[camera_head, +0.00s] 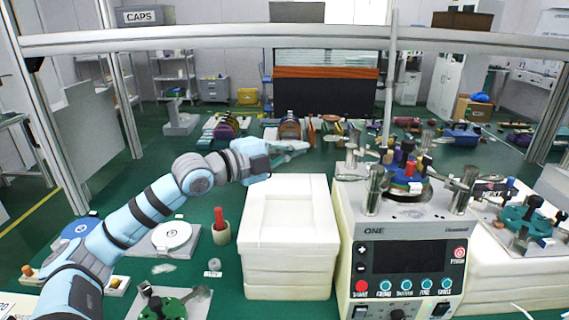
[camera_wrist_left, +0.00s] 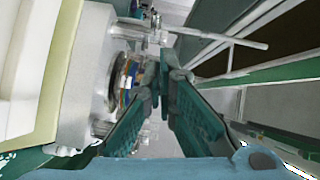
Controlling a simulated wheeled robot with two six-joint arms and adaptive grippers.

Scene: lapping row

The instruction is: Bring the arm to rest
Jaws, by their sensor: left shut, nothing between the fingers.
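My left arm (camera_head: 140,210) is light blue with dark bands and comes in from the lower left. It reaches up and across to the middle of the head view. My left gripper (camera_head: 303,146) is pale green-grey, points right and is held in the air above the far edge of the white tray stack. In the left wrist view the two fingers (camera_wrist_left: 160,88) meet at their tips, and nothing shows between them. My right gripper shows in neither view.
The white tray stack (camera_head: 290,228) stands below the gripper. Right of it is a lapping machine (camera_head: 405,255) with upright metal posts. A metal frame bar (camera_head: 200,41) crosses above.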

